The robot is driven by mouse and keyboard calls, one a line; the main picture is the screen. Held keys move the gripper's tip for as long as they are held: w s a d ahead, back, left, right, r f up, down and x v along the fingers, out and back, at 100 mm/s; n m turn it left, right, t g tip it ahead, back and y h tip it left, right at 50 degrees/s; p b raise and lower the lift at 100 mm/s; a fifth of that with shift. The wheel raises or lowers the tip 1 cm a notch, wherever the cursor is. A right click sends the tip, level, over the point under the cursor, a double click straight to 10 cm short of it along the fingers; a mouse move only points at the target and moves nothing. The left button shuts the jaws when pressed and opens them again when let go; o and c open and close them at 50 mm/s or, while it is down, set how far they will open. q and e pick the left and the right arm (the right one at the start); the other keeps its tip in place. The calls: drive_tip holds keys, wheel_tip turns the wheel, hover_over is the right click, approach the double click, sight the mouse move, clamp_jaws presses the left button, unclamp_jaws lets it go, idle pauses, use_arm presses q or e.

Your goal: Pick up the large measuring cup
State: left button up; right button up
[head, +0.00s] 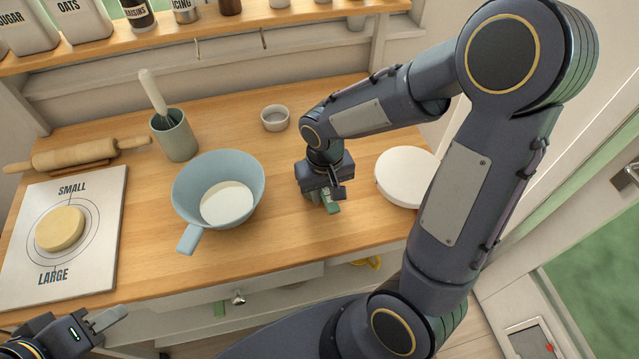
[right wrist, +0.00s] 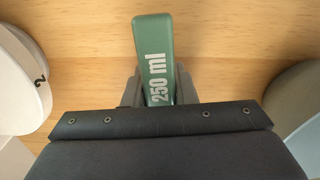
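The large measuring cup shows as a green handle marked 250 ml (right wrist: 157,62) in the right wrist view. Its tip also shows in the head view (head: 332,208), low over the wooden worktop; its bowl is hidden behind my gripper. My right gripper (head: 327,195) points down at the handle. In the right wrist view its two dark fingers (right wrist: 158,88) lie close along both sides of the handle, with no clear gap, and look shut on it. I cannot tell whether the cup is off the wood. My left gripper (head: 118,316) is at the lower left, apart from everything.
A blue bowl with a handle (head: 190,235) holds white contents left of my right gripper. A white round thing (head: 405,165) lies to its right, a small ramekin (head: 274,122) behind. Further left are a whisk crock (head: 175,140), rolling pin (head: 85,155) and marked board (head: 98,255).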

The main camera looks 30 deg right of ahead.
clamp_jaws()
drive_tip(key=shift+r, duration=0.15)
